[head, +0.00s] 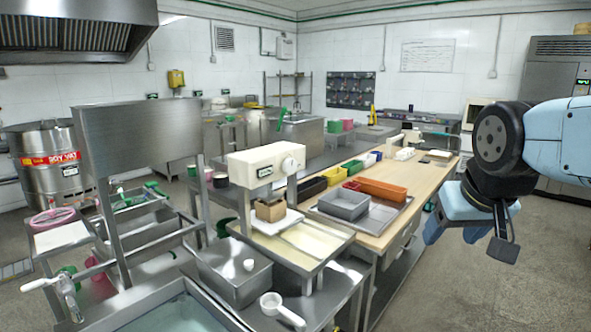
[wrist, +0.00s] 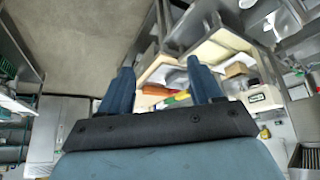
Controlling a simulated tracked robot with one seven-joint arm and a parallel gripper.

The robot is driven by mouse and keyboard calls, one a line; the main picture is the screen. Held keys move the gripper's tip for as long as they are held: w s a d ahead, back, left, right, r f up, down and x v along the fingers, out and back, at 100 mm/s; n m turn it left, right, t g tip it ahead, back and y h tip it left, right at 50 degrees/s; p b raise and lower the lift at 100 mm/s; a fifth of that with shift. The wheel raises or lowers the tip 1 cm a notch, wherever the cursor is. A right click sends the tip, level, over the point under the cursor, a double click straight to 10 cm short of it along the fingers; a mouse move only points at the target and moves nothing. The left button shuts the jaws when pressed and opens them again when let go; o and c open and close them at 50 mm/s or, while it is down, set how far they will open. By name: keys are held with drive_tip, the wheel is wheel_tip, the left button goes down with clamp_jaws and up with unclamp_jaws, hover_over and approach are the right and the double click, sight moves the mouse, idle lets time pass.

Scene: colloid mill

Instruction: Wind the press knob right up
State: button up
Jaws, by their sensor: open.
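Below the head, a small brown box (head: 270,209) sits on a pale board. My gripper (head: 459,236) hangs in the air well to the right of the press, past the wooden table. Its blue fingers are spread with nothing between them in the wrist view (wrist: 160,82). The cream press head (wrist: 264,97) also shows, turned about, at the right of the wrist view. The knob's turn position cannot be told.
A wooden table (head: 440,176) with grey, orange and green bins stands between the press and my gripper. A steel pan (head: 233,272) and a white ladle (head: 282,311) are in front of the press. Open floor (head: 500,285) lies at the right.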

drive_tip(key=o, duration=0.5)
drive_tip(key=w+r+t, duration=0.1)
drive_tip(key=w, duration=0.4)
drive_tip(key=w+r+n+t, duration=0.1)
drive_tip(key=w, duration=0.5)
drive_tip(key=w+r+t+h, duration=0.1)
drive_tip(key=w, duration=0.5)
drive_tip(key=shift+w+d+r+t, duration=0.1)
drive_tip(key=shift+w+t, duration=0.15)
drive_tip(key=shift+t, duration=0.05)
drive_tip(key=shift+c, duration=0.2)
drive_tip(key=w+a+n+t+y, duration=0.2)
drive_tip(key=w+a+n+t, duration=0.15)
drive_tip(key=w, duration=1.05)
drive_tip(key=n+g+y, duration=0.2)
drive_tip(key=n+y, duration=0.4)
drive_tip(key=y, duration=0.7)
approach(292, 167)
drive_tip(key=shift+t, duration=0.35)
drive_tip(key=x, duration=0.8)
drive_tip(key=shift+w+a+f, duration=0.1)
drive_tip(key=shift+a+f, duration=0.15)
drive_tip(key=shift+a, duration=0.2)
drive_tip(key=c, duration=1.1)
